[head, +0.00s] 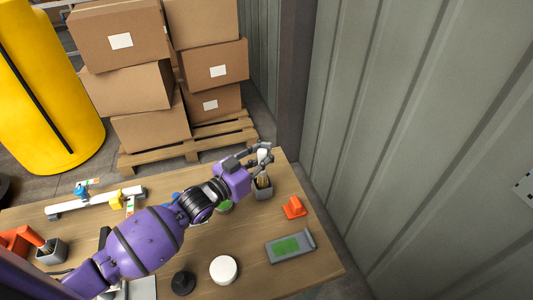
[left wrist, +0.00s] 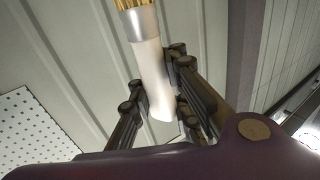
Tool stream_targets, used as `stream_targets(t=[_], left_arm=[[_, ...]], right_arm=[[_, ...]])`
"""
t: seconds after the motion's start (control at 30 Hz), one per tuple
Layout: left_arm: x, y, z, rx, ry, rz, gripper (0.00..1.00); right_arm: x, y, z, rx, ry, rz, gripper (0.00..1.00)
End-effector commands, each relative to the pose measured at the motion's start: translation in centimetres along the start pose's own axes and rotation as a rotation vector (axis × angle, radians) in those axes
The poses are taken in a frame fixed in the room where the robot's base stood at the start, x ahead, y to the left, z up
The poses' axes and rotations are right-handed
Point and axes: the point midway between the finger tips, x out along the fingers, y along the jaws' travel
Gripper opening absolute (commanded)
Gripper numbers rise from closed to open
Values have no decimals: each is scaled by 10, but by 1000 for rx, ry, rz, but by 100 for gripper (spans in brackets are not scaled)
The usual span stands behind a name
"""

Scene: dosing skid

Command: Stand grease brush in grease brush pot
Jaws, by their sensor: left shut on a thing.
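The grease brush, with a white handle (left wrist: 153,75), metal ferrule and tan bristles (left wrist: 133,4), is held between the fingers of my left gripper (head: 260,152). The gripper is shut on the handle, which also shows in the head view (head: 263,156). The bristle end is cut off by the top of the left wrist view. A small grey pot (head: 263,193) stands on the table just below the gripper in the head view. The bristles overlap its opening there; I cannot tell whether they are inside or above it. My right gripper is not in view.
On the wooden table (head: 310,262) are an orange object (head: 294,208), a grey tray with a green patch (head: 290,246), a white disc (head: 223,269) and a black knob (head: 183,283). Another grey pot (head: 52,256) stands left. A corrugated wall (head: 400,130) rises close on the right.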

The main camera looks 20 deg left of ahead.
Motion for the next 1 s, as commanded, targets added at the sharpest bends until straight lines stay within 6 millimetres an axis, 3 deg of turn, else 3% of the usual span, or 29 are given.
stream_targets(t=[1.0], left_arm=[[0, 0, 0, 0, 1, 0, 0]], right_arm=[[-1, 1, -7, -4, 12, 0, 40]])
